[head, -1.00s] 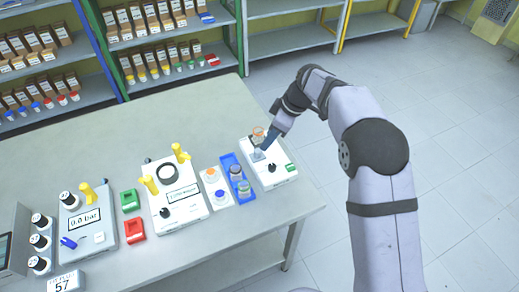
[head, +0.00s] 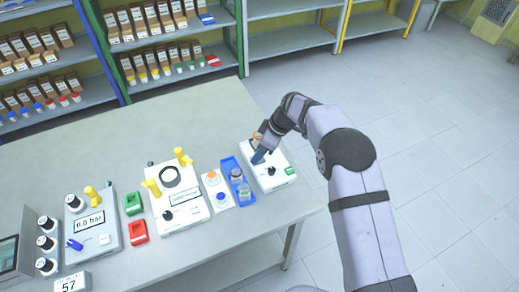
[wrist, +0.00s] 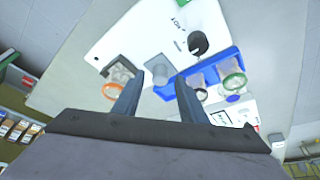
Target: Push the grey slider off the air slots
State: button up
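The white device (head: 277,181) stands at the right end of the bench, with a black knob that also shows in the wrist view (wrist: 198,42). A small grey piece (wrist: 158,68), which looks like the slider, sits on this device in the wrist view. My gripper (wrist: 157,82) is open, with one finger to each side of the grey piece. I cannot tell whether either finger touches it. In the head view my gripper (head: 257,157) is low over the device and hides the grey piece. I cannot make out the air slots.
An orange-ringed jar (wrist: 115,87) is close beside one finger. A blue tray (head: 229,165) with capped vials is close on the device's left. Farther left are a white box with yellow handles (head: 180,211), green and red blocks, and a pressure unit (head: 88,245).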

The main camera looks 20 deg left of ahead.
aim_at(274, 156)
jog(key=shift+f, duration=0.15)
grip_shut()
jog(key=w+d+b, duration=0.3)
jog(key=shift+w+d+f+b, duration=0.15)
jog(key=shift+w+b, duration=0.1)
jog(key=shift+b, duration=0.05)
jog(key=shift+w+d, duration=0.15)
jog(key=shift+d, duration=0.05)
jog(key=shift+r, duration=0.25)
grip_release()
jog(key=shift+d, duration=0.1)
